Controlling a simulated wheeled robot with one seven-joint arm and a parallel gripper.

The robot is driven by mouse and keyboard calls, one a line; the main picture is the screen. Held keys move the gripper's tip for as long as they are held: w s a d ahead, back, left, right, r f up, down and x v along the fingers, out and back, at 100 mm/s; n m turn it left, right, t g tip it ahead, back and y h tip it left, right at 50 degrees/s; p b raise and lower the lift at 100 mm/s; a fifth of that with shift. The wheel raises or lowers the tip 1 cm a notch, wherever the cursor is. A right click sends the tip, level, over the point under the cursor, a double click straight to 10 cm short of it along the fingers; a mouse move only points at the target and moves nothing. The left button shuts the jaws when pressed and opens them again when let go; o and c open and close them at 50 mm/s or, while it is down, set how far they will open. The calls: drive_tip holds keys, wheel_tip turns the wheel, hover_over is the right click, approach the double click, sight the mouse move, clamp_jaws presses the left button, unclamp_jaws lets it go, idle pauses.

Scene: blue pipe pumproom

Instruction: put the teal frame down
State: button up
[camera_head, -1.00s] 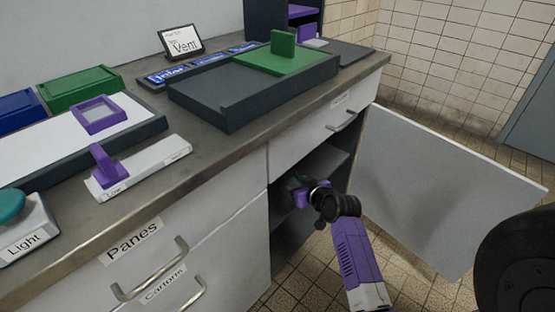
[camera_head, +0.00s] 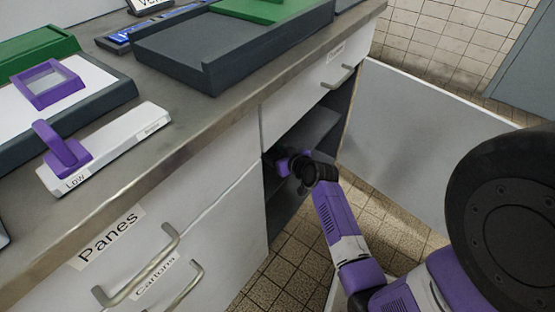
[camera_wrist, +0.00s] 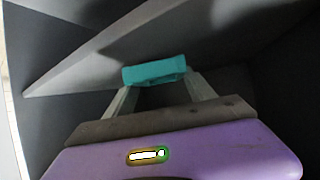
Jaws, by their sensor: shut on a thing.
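The teal frame (camera_wrist: 155,70) shows in the wrist view between the tips of my gripper (camera_wrist: 158,84), which is shut on it. Only its near edge shows, so its full shape is hidden. In the head view my gripper (camera_head: 280,162) reaches inside the open cupboard below the counter, near a grey shelf (camera_head: 312,128). The teal frame cannot be made out in the head view. In the wrist view a grey shelf board (camera_wrist: 95,55) runs close by the frame; I cannot tell whether they touch.
The cupboard door (camera_head: 400,135) stands open on the right. Drawers with handles (camera_head: 140,270) are on the left. On the counter are a dark tray (camera_head: 205,55), a purple frame (camera_head: 62,66) on a white panel, and a white box with a purple lever (camera_head: 65,150).

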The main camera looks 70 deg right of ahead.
drive_tip(key=shift+f, duration=0.9)
drive_tip(key=shift+f+b, duration=0.25)
drive_tip(key=shift+b, duration=0.1)
drive_tip(key=o, duration=1.4)
drive_tip(key=shift+r, duration=0.1)
drive_tip(key=shift+r, duration=0.2)
drive_tip(key=shift+s+a+r+p, duration=0.2)
drive_tip(key=shift+s+p, duration=0.05)
drive_tip(key=shift+p, duration=0.2)
drive_tip(key=p+v, duration=0.3)
drive_tip(key=v, duration=0.8)
drive_tip(key=shift+s+a+p, duration=0.1)
drive_tip(key=shift+s+p, duration=0.05)
drive_tip(key=shift+p, duration=0.2)
